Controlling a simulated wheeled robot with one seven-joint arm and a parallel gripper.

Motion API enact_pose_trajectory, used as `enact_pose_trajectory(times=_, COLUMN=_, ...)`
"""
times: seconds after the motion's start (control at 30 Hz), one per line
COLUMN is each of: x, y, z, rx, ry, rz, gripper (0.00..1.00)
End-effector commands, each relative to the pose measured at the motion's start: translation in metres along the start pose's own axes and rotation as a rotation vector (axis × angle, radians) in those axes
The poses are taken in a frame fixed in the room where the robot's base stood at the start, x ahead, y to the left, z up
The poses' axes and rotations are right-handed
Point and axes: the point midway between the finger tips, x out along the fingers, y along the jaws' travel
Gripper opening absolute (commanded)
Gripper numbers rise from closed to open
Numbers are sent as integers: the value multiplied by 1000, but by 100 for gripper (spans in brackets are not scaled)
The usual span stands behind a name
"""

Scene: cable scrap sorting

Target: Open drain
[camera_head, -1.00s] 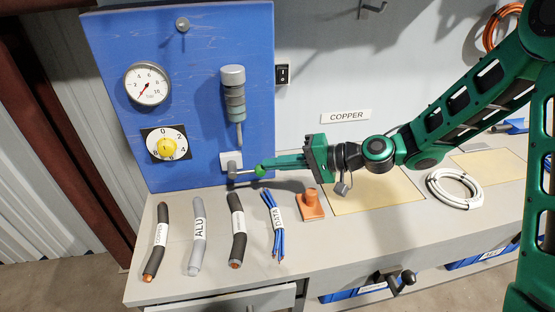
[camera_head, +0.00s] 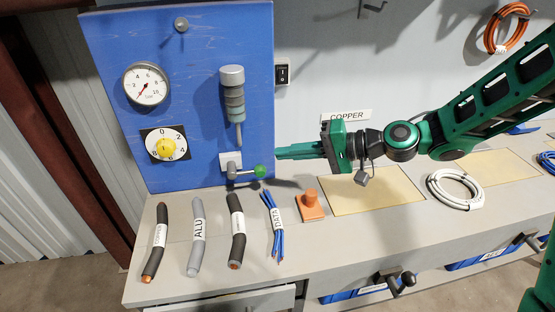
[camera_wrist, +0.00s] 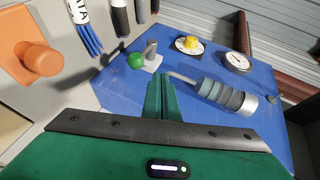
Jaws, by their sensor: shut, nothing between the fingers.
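The drain valve (camera_head: 233,170) sits low on the blue board, on a white plate, under a grey cylindrical filter unit (camera_head: 233,95). Its lever points right and ends in a green ball knob (camera_head: 260,171). My gripper (camera_head: 279,152) is shut and empty, just right of and above the knob, apart from it. In the wrist view, my closed green fingers (camera_wrist: 163,78) point at the board, with the green knob (camera_wrist: 136,61) left of their tips and the filter unit (camera_wrist: 222,93) to their right.
The blue board (camera_head: 205,50) also carries a pressure gauge (camera_head: 146,84) and a yellow dial (camera_head: 166,147). Several labelled cable pieces, such as the ALU one (camera_head: 197,235), lie on the bench (camera_head: 345,230). An orange knobbed block (camera_head: 310,205) stands below my gripper.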

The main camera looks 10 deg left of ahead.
Motion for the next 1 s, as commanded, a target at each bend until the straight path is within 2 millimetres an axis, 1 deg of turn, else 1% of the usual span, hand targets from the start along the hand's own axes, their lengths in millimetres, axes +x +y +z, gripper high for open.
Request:
enact_pose_trajectory(times=0.03, x=-12, y=-1, z=-1, rx=0, ry=3, rz=0, gripper=0)
enact_pose_trajectory(times=0.2, x=-44, y=-2, z=0, rx=-1, ry=1, rz=0, gripper=0)
enact_pose_trajectory(times=0.3, x=-58, y=-3, z=0, rx=-2, ry=1, rz=0, gripper=0)
enact_pose_trajectory(times=0.4, x=-68, y=-3, z=0, rx=-1, ry=-1, rz=-1, gripper=0)
enact_pose_trajectory(times=0.57, x=-74, y=-4, z=1, rx=-1, ry=-2, rz=-1, gripper=0)
enact_pose_trajectory(times=0.87, x=-75, y=-4, z=1, rx=-1, ry=-3, rz=-1, gripper=0)
enact_pose_trajectory(times=0.97, x=-77, y=0, z=2, rx=-9, ry=-3, rz=23, gripper=0)
enact_pose_trajectory(times=1.0, x=-81, y=6, z=3, rx=-17, ry=-2, rz=50, gripper=0)
